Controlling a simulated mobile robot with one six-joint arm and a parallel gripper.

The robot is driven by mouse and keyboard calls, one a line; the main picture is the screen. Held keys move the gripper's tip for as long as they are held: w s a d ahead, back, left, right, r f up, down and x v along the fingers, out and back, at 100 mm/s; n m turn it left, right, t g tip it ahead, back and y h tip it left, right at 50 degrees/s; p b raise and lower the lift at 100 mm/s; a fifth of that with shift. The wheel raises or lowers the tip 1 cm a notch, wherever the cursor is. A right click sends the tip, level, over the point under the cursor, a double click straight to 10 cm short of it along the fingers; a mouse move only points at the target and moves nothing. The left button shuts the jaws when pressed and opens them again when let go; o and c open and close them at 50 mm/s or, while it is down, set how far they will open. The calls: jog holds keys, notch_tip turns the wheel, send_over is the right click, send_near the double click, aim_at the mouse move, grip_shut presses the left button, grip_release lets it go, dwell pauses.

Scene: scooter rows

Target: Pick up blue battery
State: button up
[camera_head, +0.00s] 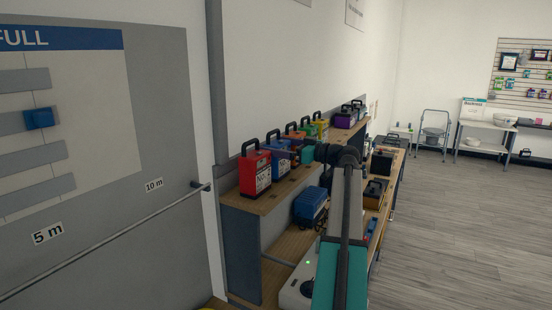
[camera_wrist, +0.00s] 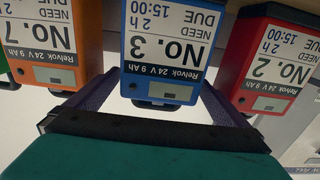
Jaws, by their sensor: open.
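The blue battery (camera_head: 278,171), with a dark handle, stands upright on the wooden upper shelf in the head view, second in a row. In the wrist view, which shows it upside down, the blue battery (camera_wrist: 163,50) is centred and labelled No. 3. My gripper (camera_wrist: 155,92) is open, its two dark purple fingers spread to either side of the battery's lower edge in the picture. In the head view my gripper (camera_head: 301,154) is beside the row, partly hidden by my arm. I cannot tell whether the fingers touch the battery.
A red battery (camera_wrist: 275,60), No. 2, and an orange battery (camera_wrist: 40,45), No. 7, flank the blue one closely. Green, yellow and purple batteries stand farther along the shelf. A blue case (camera_head: 311,205) sits on the lower bench (camera_head: 290,245). The floor at right is clear.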

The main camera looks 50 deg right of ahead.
dwell(0.6)
jog(key=shift+w, duration=0.1)
jog(key=c, duration=2.2)
jog(key=shift+r, duration=0.15)
